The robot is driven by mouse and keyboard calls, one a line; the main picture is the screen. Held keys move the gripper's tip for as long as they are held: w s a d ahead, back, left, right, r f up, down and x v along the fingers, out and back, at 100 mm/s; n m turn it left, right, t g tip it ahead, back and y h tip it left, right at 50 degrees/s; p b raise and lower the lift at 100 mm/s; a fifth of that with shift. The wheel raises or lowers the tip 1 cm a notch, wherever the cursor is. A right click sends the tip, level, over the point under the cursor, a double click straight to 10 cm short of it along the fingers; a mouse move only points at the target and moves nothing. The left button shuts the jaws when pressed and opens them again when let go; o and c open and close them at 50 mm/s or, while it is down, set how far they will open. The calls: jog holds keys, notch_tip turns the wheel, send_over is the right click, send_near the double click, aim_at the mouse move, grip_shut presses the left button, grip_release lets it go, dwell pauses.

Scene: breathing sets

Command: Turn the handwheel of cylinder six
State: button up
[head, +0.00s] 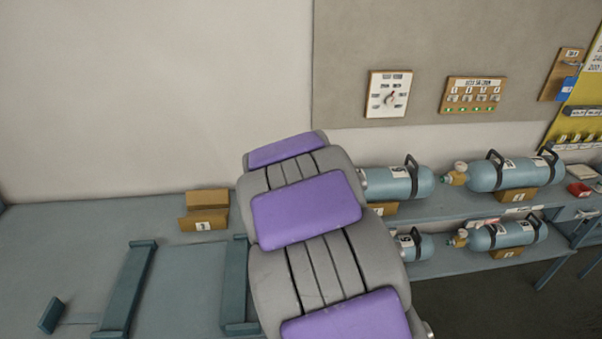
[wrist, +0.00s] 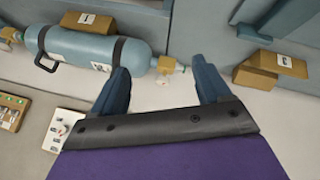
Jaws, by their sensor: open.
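In the wrist view my gripper (wrist: 163,66) is open, its two dark blue fingers spread apart and nothing gripped. A pale blue cylinder (wrist: 95,50) lies on its side at upper left, with a black carry handle. Its brass valve with a cream handwheel (wrist: 165,66) shows in the gap between the fingertips; I cannot tell how far beyond them it is. In the head view this seems to be the upper-shelf cylinder (head: 398,183) just right of my arm, which hides its valve end and my gripper. I cannot read which cylinder is number six.
Other cylinders lie at right on the upper (head: 510,173) and lower shelf (head: 505,235). A dial board (head: 389,94) hangs above.

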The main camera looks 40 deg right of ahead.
jog(key=w+d+f+n+t+y+p, duration=0.1)
jog(key=w+d+f+t+p, duration=0.1)
jog(key=w+d+f+t, duration=0.45)
jog(key=w+d+f+n+t+p, duration=0.1)
jog(key=w+d+f+t+p, duration=0.2)
jog(key=d, duration=0.6)
jog(key=w+t, duration=0.1)
jog(key=w, duration=0.4)
jog(key=w+t+y, duration=0.1)
jog(key=w, duration=0.5)
jog(key=w+f+t, duration=0.1)
jog(key=w, duration=0.4)
jog(key=shift+w+d+t+y+p, duration=0.25)
jog(key=shift+w+d+y+p, duration=0.05)
jog(key=shift+w+y+p, duration=0.1)
jog(key=shift+c, duration=0.4)
